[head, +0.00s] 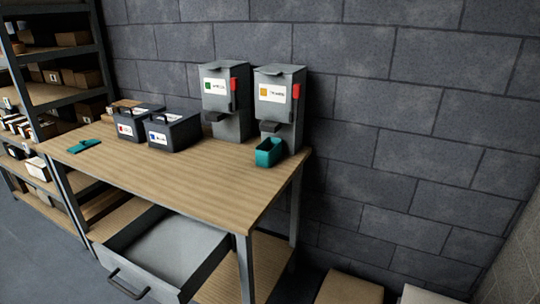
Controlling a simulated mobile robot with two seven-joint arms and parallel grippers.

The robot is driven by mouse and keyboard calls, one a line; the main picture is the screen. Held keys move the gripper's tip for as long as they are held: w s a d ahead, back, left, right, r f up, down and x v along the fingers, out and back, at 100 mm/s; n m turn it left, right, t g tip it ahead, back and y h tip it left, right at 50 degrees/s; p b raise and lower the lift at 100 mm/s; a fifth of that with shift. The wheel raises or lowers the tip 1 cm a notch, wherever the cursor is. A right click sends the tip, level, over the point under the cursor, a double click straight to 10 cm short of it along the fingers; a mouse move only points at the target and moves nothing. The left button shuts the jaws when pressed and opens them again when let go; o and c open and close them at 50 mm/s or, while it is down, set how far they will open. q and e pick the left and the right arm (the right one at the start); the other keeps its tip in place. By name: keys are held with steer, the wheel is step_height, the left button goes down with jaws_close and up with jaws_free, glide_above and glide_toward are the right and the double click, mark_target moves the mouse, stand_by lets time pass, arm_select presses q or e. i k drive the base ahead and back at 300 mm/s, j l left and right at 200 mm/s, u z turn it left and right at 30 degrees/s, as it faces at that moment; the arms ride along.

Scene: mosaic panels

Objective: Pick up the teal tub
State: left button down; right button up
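The teal tub (269,152) stands upright on the right end of the wooden workbench (190,178). It is open at the top and sits just below the spout of the right-hand grey dispenser (279,108). I cannot make out what is inside it. Neither of my grippers shows in the head view.
A second grey dispenser (226,103) stands to the left, then two dark boxes with handles (174,131). A flat teal object (84,146) lies at the bench's left. A grey drawer (165,254) hangs open in front. Shelving stands left; a block wall is behind.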

mark_target(268, 153)
steer(key=i+l+u, duration=0.1)
steer(key=u, duration=0.35)
steer(key=l+u, duration=0.2)
steer(key=u, duration=0.25)
steer(key=i+l+u, duration=0.1)
steer(key=l+u, duration=0.15)
steer(key=u, duration=0.2)
steer(key=l+u, duration=0.5)
steer(key=l, duration=0.8)
steer(key=k+l+u, duration=0.15)
steer(key=l, duration=0.3)
